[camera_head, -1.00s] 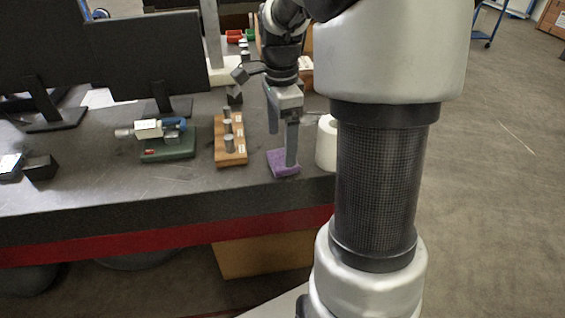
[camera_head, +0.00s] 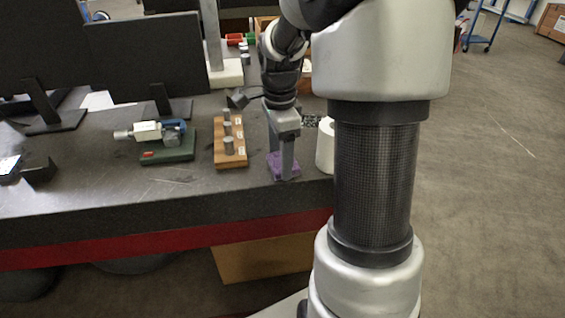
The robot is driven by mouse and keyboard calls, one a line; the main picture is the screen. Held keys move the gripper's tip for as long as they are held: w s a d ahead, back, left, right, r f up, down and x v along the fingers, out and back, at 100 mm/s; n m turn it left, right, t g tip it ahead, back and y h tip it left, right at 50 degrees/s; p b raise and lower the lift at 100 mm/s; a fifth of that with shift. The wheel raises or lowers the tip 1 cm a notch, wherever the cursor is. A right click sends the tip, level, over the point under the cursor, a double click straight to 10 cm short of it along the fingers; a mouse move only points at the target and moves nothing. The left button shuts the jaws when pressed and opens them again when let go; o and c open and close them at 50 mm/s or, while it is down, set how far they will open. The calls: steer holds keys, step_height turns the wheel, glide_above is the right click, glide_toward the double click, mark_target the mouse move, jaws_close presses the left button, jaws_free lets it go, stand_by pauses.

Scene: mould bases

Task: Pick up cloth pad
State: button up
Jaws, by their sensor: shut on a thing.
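The cloth pad (camera_head: 292,172) is a small flat purple square at the front right of the dark table. My gripper (camera_head: 281,165) points down over it with its fingers at the pad. The gripper is shut on the pad, and the fingers cover part of it. I cannot tell whether the pad is clear of the table surface.
A wooden block with metal pins (camera_head: 229,152) stands just left of my gripper. A white roll (camera_head: 325,146) stands close on the right, partly behind my arm. A micrometer on a green base (camera_head: 168,150) is further left. Monitors (camera_head: 145,60) stand behind. The table front (camera_head: 130,202) is clear.

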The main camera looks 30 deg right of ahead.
step_height(320, 180, up, 10)
steer(key=p, duration=0.1)
steer(key=shift+p, duration=0.4)
steer(key=o, duration=0.4)
steer(key=c, duration=0.3)
